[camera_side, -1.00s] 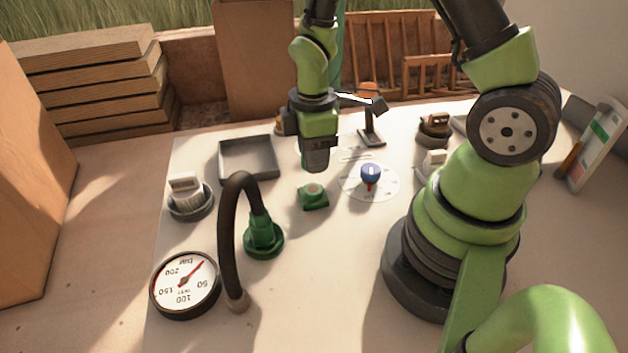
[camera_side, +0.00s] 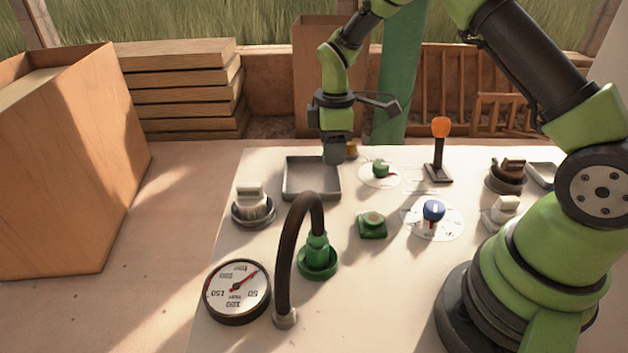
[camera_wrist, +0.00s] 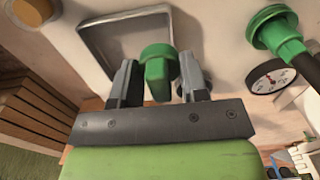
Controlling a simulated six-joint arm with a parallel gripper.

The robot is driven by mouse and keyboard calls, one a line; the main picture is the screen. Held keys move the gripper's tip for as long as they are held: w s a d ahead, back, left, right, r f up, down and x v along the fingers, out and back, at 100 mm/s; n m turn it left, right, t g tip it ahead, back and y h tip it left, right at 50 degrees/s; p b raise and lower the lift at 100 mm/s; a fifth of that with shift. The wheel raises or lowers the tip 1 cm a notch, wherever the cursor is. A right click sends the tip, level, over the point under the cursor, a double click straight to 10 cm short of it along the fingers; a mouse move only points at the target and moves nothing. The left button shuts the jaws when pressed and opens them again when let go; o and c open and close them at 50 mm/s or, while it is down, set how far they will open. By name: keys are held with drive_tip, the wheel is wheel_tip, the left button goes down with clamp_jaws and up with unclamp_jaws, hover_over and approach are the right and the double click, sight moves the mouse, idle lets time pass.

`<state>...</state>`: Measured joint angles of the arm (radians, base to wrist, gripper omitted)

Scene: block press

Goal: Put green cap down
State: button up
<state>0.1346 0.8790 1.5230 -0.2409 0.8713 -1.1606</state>
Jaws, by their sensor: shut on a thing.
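My gripper (camera_side: 334,155) is over the right back part of the grey open tray (camera_side: 312,196) in the side view. In the wrist view, its two fingers (camera_wrist: 156,78) are shut on the green cap (camera_wrist: 158,66), which sits between them. The tray shows beyond the fingers in the wrist view (camera_wrist: 90,48). The cap is held above the tray side of the table, but its exact height cannot be told. In the side view the cap is hidden by the gripper.
A green knob (camera_side: 381,169) on a white dial, an orange-topped lever (camera_side: 438,150) and a blue knob (camera_side: 433,210) stand to the right. A hose (camera_side: 293,235), gauge (camera_side: 238,292) and green button block (camera_side: 372,226) are nearer. A white plug (camera_side: 250,198) stands left of the tray.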

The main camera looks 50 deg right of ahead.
drive_tip(key=r, duration=0.2)
hover_over(311, 180)
wheel_tip(311, 180, down, 10)
idle(0.5)
drive_tip(key=shift+f, duration=0.25)
drive_tip(key=shift+f, duration=0.3)
drive_tip(key=o, duration=1.2)
drive_tip(key=shift+r, duration=0.1)
